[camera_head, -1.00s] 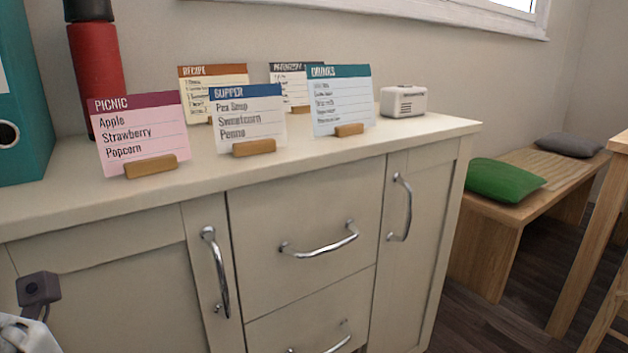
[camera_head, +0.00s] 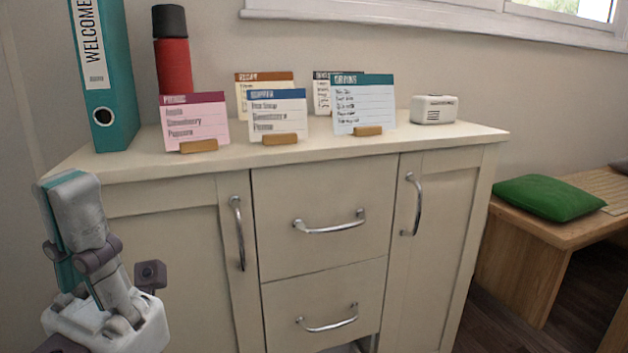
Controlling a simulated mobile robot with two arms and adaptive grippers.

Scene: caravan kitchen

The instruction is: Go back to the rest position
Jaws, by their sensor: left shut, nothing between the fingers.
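My left gripper (camera_head: 68,190) is at the lower left of the head view, in front of the cabinet's left end. Its grey fingers point up and are shut with nothing between them. A small dark block (camera_head: 150,275) sits on my wrist beside them. The gripper is apart from the things on the cabinet top. My right gripper is not in view.
A cream cabinet (camera_head: 320,240) with metal handles stands ahead. Its top bears a teal binder (camera_head: 120,75), a red flask (camera_head: 174,66), several cards in wooden stands, and a small white box (camera_head: 433,110). A wooden bench (camera_head: 520,280) with a green cushion (camera_head: 547,197) stands at right.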

